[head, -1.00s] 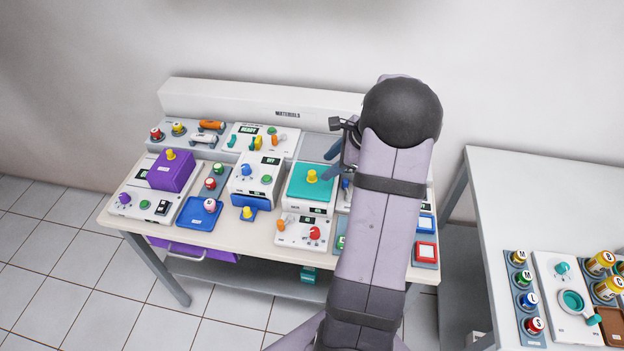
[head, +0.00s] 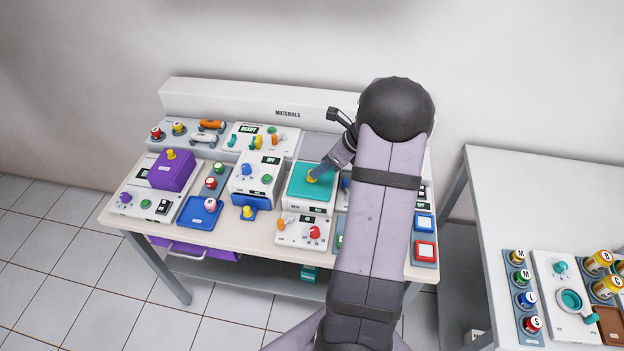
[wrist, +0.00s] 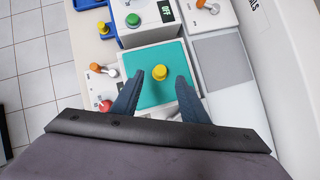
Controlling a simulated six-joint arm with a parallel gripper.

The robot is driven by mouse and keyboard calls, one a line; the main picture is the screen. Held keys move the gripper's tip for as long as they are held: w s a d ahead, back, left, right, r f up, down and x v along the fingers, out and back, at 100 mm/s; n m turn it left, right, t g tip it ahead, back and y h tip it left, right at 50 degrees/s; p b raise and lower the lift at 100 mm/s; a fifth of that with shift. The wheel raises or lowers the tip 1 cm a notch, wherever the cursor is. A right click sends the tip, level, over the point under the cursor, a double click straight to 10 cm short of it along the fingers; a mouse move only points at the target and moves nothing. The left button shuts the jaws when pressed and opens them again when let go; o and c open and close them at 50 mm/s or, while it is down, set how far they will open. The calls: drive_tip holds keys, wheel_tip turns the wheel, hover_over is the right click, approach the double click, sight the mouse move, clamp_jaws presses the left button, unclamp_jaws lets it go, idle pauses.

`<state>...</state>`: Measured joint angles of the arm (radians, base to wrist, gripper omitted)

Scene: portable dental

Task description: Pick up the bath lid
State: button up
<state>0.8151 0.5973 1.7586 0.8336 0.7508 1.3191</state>
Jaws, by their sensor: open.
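The bath lid (head: 306,187) is a flat teal square on top of a white bath unit, with a yellow knob (head: 311,177) at its middle. In the wrist view the teal lid (wrist: 140,88) lies below my gripper, with its yellow knob (wrist: 160,73) a little beyond the fingertips and between their lines. My gripper (wrist: 160,76) is open, with one blue-grey finger on each side of the knob and nothing held. In the head view my gripper (head: 320,173) is over the lid by the knob. I cannot tell whether the fingers touch the lid.
A white unit with green and blue knobs (head: 257,172) stands left of the bath. A panel with an orange lever and a red knob (head: 304,232) lies in front. A grey pad (wrist: 220,62) is bare beside the lid. A purple box (head: 172,171) is farther left.

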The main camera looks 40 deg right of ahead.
drive_tip(key=shift+w+a+f+p, duration=0.2)
drive_tip(key=shift+w+f+p, duration=0.1)
drive_tip(key=shift+f+p, duration=0.15)
drive_tip(key=shift+p+x, duration=0.55)
drive_tip(key=shift+x, duration=1.45)
drive_tip(key=shift+d, duration=0.1)
drive_tip(key=shift+c, duration=0.2)
clamp_jaws()
